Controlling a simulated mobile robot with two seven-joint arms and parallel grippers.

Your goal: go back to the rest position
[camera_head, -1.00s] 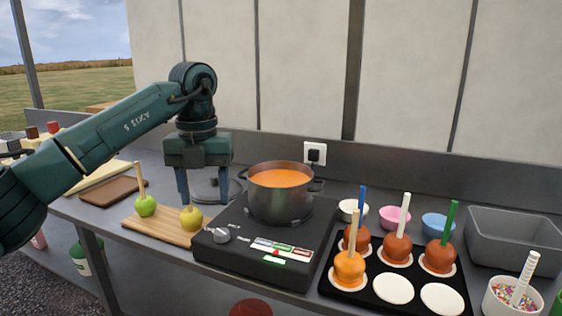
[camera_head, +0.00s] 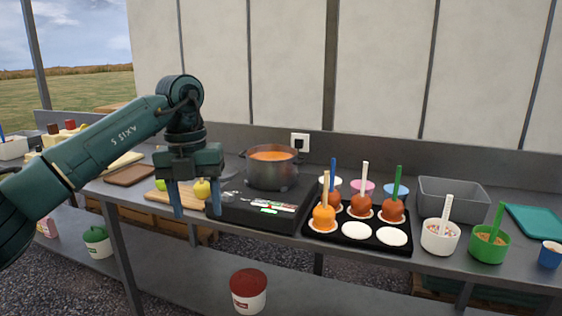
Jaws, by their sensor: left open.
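My left gripper (camera_head: 194,206) is open and empty, its two blue-grey fingers pointing down. In the picture it hangs across the wooden board (camera_head: 163,196) and the left edge of the hob. A green apple (camera_head: 161,184) shows partly to the left of the fingers, and a yellow-green apple (camera_head: 202,189) shows between them. The gripper and arm hide the sticks of these apples, if any. I cannot tell how far the gripper is from the board. My right gripper is not in view.
A pot (camera_head: 271,171) of orange liquid stands on the black hob (camera_head: 262,214). A black tray (camera_head: 326,228) holds several coated apples on sticks. Further right are a grey bin (camera_head: 453,190), a white sprinkle bowl (camera_head: 440,238) and a green bowl (camera_head: 488,245). A brown board (camera_head: 130,175) lies at left.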

